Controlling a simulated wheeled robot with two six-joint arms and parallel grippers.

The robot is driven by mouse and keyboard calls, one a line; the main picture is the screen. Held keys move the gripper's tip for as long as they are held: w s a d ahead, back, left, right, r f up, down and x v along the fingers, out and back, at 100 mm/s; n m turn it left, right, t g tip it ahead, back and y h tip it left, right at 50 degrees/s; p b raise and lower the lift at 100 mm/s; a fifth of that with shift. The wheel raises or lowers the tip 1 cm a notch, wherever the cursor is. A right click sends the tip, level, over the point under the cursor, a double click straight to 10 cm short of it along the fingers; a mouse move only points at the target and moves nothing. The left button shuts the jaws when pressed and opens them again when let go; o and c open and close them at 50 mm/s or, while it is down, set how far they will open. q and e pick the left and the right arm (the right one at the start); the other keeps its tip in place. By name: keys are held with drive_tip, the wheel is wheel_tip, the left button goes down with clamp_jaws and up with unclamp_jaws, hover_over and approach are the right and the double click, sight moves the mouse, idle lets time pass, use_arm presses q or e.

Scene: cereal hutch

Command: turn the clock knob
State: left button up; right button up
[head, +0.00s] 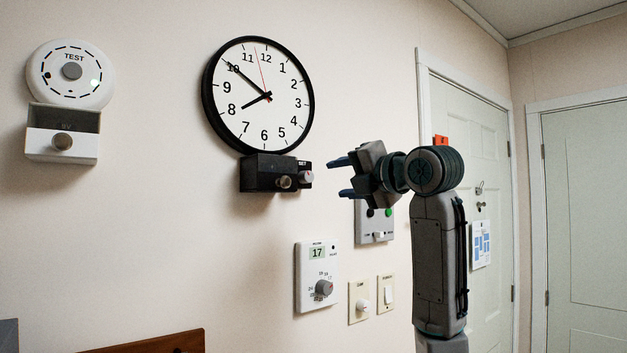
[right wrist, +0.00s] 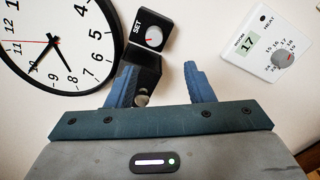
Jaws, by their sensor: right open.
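The round wall clock (head: 258,120) has a black rim and white face and hangs at upper centre in the head view. Below it is a black box (head: 258,172) with a brass pull. At the box's right end is the grey clock knob (head: 306,176) with a red mark, labelled SET. In the right wrist view the knob (right wrist: 154,36) lies beyond and roughly between the fingertips. My right gripper (head: 343,177) is open, to the right of the knob and apart from it. Its fingers (right wrist: 160,72) also show in the wrist view. My left gripper is out of view.
A thermostat (head: 317,268) reading 17 hangs below. Switches (head: 386,294) and a grey panel (head: 377,228) are nearby, the panel partly behind my right arm. A TEST alarm (head: 70,98) and a white box (head: 50,148) are at left. Wall around the knob is mostly bare.

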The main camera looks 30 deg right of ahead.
sight(310, 177)
drive_tip(key=w+p, duration=0.1)
drive_tip(key=w, duration=0.2)
drive_tip(key=w+p, duration=0.1)
drive_tip(key=w, duration=0.2)
drive_tip(key=w+r+p, duration=0.1)
drive_tip(key=w+p, duration=0.1)
drive_tip(key=w, duration=0.1)
drive_tip(key=shift+w+a, duration=0.25)
drive_tip(key=shift+w, duration=0.45)
drive_tip(key=shift+c, duration=0.2)
drive_tip(key=c, duration=1)
